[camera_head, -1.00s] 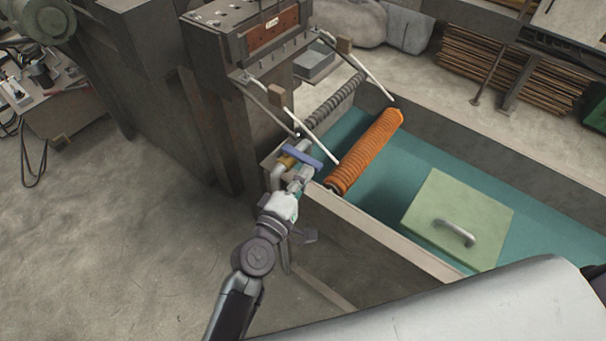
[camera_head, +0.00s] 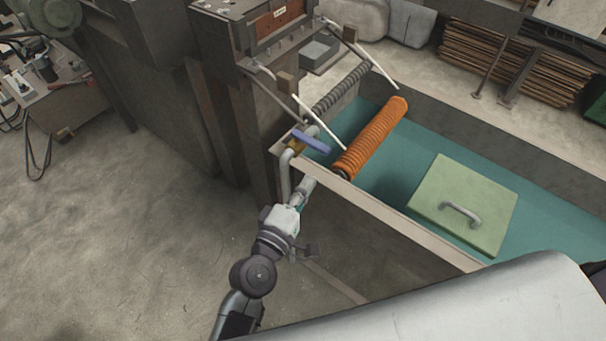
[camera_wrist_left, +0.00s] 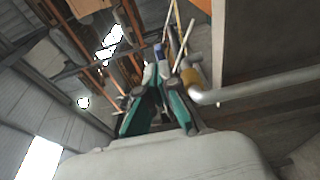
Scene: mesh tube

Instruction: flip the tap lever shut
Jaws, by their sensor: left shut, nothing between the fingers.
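The tap's blue lever (camera_head: 311,143) sits at the near-left corner of the tank and lies crosswise over the pipe. Its brass body (camera_head: 295,146) is beside it, and a grey pipe (camera_head: 285,176) bends downward there. My left gripper (camera_head: 306,186) is shut and empty, below and apart from the lever, just outside the tank rim. In the left wrist view, the shut fingers (camera_wrist_left: 157,76) point up, with the pipe (camera_wrist_left: 208,97) and brass part (camera_wrist_left: 190,76) to their right. A small blue patch above the fingertips there is probably the lever. My right gripper is not in view.
The tank's pale rim (camera_head: 400,224) runs close to the left gripper. An orange roller (camera_head: 372,138) and a green lid (camera_head: 465,200) are in the teal tank. Pale rods (camera_head: 305,115) slant above the tap. The floor left of my arm is clear.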

